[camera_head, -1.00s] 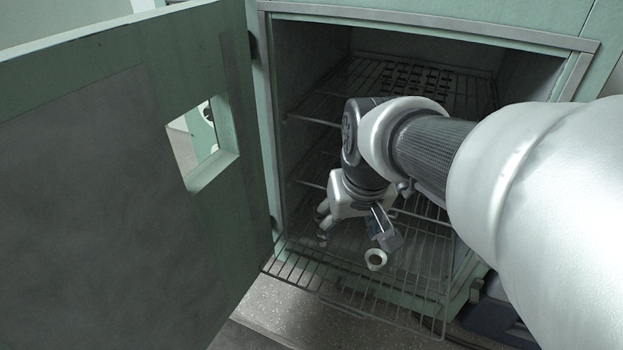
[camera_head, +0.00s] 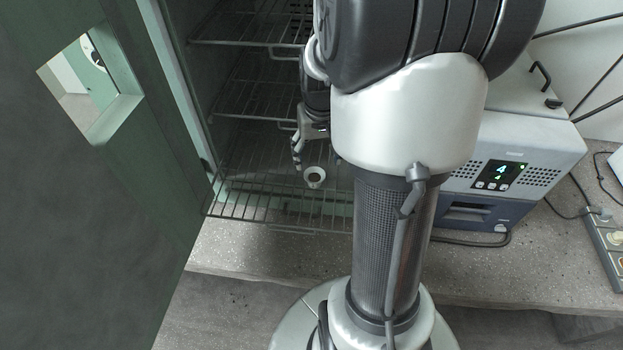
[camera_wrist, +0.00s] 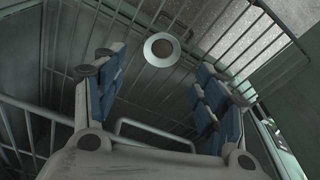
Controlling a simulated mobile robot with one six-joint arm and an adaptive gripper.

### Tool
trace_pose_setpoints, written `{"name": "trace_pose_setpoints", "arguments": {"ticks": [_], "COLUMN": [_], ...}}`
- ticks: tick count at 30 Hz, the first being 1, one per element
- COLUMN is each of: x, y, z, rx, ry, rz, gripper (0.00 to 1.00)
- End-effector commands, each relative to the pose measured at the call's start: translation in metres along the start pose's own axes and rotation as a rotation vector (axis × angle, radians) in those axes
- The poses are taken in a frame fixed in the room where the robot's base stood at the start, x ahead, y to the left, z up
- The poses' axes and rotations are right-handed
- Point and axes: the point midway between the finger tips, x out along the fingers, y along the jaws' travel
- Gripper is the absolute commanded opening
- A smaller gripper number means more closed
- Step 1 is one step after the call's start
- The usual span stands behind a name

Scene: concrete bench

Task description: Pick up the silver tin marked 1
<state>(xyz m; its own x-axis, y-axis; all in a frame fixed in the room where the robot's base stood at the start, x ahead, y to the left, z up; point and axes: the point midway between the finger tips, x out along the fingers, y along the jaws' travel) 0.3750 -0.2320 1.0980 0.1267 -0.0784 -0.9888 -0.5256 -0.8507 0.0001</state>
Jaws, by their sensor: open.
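A small round silver tin (camera_head: 315,177) stands on the pulled-out bottom wire rack (camera_head: 262,205) of the green cabinet. No marking on it can be read. In the wrist view the tin (camera_wrist: 162,49) shows from above as a pale ring with a darker centre. My gripper (camera_wrist: 160,85) is open, its blue-padded fingers apart on either side, with the tin beyond the gap between them and not held. In the head view my gripper (camera_head: 299,152) is partly hidden by my arm and sits just left of and above the tin.
The open green door (camera_head: 60,190) with a square window fills the left. More wire racks (camera_head: 255,98) lie above inside the cabinet. A grey-blue device (camera_head: 500,170) with a green display stands at right, beside a power strip (camera_head: 608,240). The concrete bench (camera_head: 275,250) is clear in front.

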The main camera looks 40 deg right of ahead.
Motion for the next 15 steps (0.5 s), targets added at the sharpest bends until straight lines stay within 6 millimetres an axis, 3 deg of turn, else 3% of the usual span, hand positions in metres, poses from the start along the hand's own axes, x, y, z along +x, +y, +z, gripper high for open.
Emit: {"name": "trace_pose_setpoints", "arguments": {"ticks": [1,6,15], "x": [0.015,0.041,0.058], "y": [0.0,0.0,-0.001], "z": [0.001,0.001,0.0], "rx": [0.0,0.0,-0.001], "ry": [-0.005,-0.002,-0.001], "rz": [0.0,0.0,0.0], "gripper": [0.65,0.65,0.65]}}
